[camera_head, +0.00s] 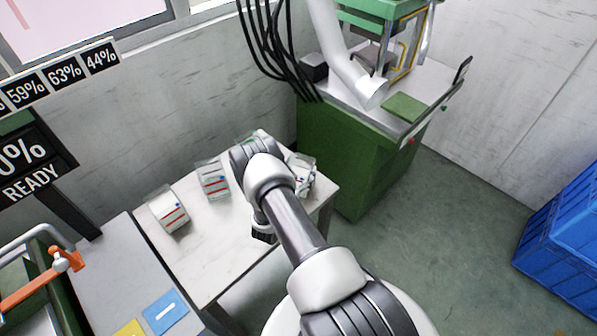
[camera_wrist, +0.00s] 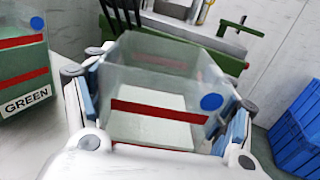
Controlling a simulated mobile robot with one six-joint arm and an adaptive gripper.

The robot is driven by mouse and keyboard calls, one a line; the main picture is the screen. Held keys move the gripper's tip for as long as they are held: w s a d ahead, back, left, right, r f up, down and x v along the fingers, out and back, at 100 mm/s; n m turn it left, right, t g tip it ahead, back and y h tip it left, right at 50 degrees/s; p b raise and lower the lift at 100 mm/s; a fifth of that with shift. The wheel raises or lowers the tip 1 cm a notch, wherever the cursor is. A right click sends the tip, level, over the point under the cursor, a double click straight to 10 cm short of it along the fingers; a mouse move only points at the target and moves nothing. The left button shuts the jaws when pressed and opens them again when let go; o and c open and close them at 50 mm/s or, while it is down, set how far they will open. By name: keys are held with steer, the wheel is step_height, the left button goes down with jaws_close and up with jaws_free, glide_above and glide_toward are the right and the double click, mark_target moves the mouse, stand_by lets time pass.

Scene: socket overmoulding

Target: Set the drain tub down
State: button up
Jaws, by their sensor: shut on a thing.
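The drain tub (camera_wrist: 155,95) is a clear, open-topped box with a red stripe and a blue dot, upright or nearly so in the wrist view. My gripper (camera_wrist: 160,104) is shut on it, with blue-padded fingers at its left and right sides. In the head view a tub (camera_head: 304,170) shows partly behind my arm at the right end of the white table (camera_head: 195,262). My arm hides most of my gripper there. I cannot tell whether the held tub's base touches the table.
A tub labelled GREEN (camera_wrist: 22,65) stands left of the held one. In the head view two tubs (camera_head: 170,212) (camera_head: 213,180) stand on the table's left part. The green machine (camera_head: 350,150) is behind right. Blue crates (camera_head: 565,245) stand far right. The table's front is bare.

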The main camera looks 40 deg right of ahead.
steer(key=o, duration=1.4)
steer(key=shift+f, duration=0.1)
steer(key=shift+o, duration=0.2)
